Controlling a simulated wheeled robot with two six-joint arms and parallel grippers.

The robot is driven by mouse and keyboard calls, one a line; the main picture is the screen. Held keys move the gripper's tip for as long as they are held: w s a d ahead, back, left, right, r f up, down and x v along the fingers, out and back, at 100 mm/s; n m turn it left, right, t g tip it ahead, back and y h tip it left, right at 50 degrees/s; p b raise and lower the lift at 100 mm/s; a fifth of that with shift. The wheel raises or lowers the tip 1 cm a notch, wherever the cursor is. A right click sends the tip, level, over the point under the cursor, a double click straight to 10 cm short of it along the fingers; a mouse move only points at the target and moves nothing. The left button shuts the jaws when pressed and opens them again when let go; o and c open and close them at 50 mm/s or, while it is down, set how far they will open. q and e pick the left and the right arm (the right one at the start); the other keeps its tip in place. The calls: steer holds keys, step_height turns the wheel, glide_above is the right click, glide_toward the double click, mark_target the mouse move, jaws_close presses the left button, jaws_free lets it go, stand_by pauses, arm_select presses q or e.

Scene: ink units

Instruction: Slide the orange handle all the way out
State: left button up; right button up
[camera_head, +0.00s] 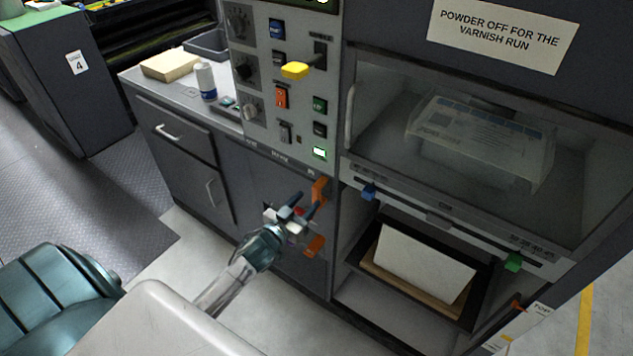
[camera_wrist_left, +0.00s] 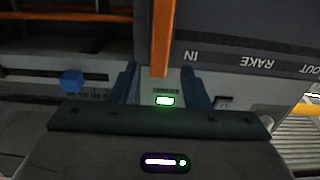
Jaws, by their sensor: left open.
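The orange handle (camera_head: 320,188) is on the dark front panel below the control column, under the IN end of the printed RAKE scale. A second orange piece (camera_head: 314,246) shows lower down; whether both are one bar is hidden behind my gripper. In the left wrist view the handle (camera_wrist_left: 162,38) is an upright orange bar at top centre, in line with the gap between my fingers. My left gripper (camera_head: 302,207) is open in front of the handle. I cannot tell whether a finger touches it. My right gripper is not in view.
A glass-fronted bay (camera_head: 465,135) is to the right, with a blue knob (camera_head: 369,191) and a green knob (camera_head: 513,262) on its lower rail. An open shelf holds a tray (camera_head: 470,318). A grey cabinet (camera_head: 185,165) stands left; floor before it is clear.

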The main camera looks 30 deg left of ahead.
mark_target(314, 194)
arm_select(q)
steer(key=w, duration=0.1)
steer(key=w+p, duration=0.1)
steer(key=w, duration=0.1)
steer(key=w+p, duration=0.1)
steer(key=shift+w+d+r, duration=0.1)
steer(key=shift+w+d, duration=0.15)
steer(key=shift+w, duration=0.5)
jaws_close()
